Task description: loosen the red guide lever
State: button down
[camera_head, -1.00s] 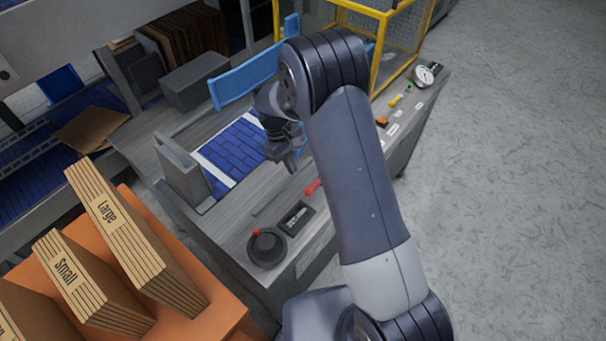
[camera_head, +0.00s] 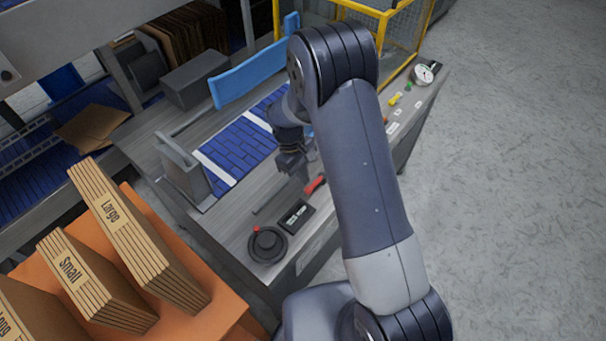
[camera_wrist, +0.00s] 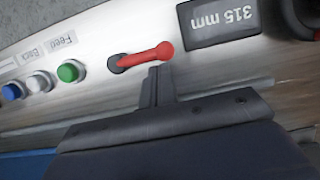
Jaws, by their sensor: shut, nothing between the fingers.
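The red guide lever (camera_head: 315,185) lies on the grey panel at the machine's front edge in the head view, just in front of my gripper (camera_head: 296,174). In the wrist view the lever (camera_wrist: 148,56) is a red bar with a dark pivot at its left end and a rounded red knob at its right end. My gripper (camera_wrist: 158,75) is shut and empty. Its fingertips are close to the lever's knob end, on the near side; I cannot tell whether they touch it.
A display reading 315 mm (camera_wrist: 222,20) sits right of the lever, beside a black handwheel (camera_head: 267,245) with a red knob. A green button (camera_wrist: 69,72) and others lie to the left. A blue rail (camera_head: 248,73) and a grey guide plate (camera_head: 183,170) flank the blue conveyor (camera_head: 235,148).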

jog(key=shift+s+d+n+b, duration=0.2)
jog(key=shift+s+n+b, duration=0.25)
jog(key=shift+n, duration=0.55)
jog(key=shift+s+d+n+t+h, duration=0.3)
jog(key=shift+s+n+t, duration=0.2)
jog(key=shift+n, duration=0.3)
jog(key=n, duration=0.1)
jog(key=s+d+n+t+b, duration=0.1)
jog(key=n, duration=0.1)
jog(key=shift+s+d+n, duration=0.15)
jog(key=shift+n, duration=0.15)
jog(key=n, duration=0.1)
jog(key=d+n, duration=0.1)
jog(key=shift+s+d+n+t, duration=0.15)
jog(key=shift+s+n+t, duration=0.15)
jog(key=shift+s+n, duration=0.1)
jog(key=d+n, duration=0.1)
jog(key=d+n+t, duration=0.1)
jog(key=n, duration=0.1)
jog(key=shift+s+n, duration=0.15)
jog(key=shift+n, duration=0.15)
jog(key=shift+d, duration=0.45)
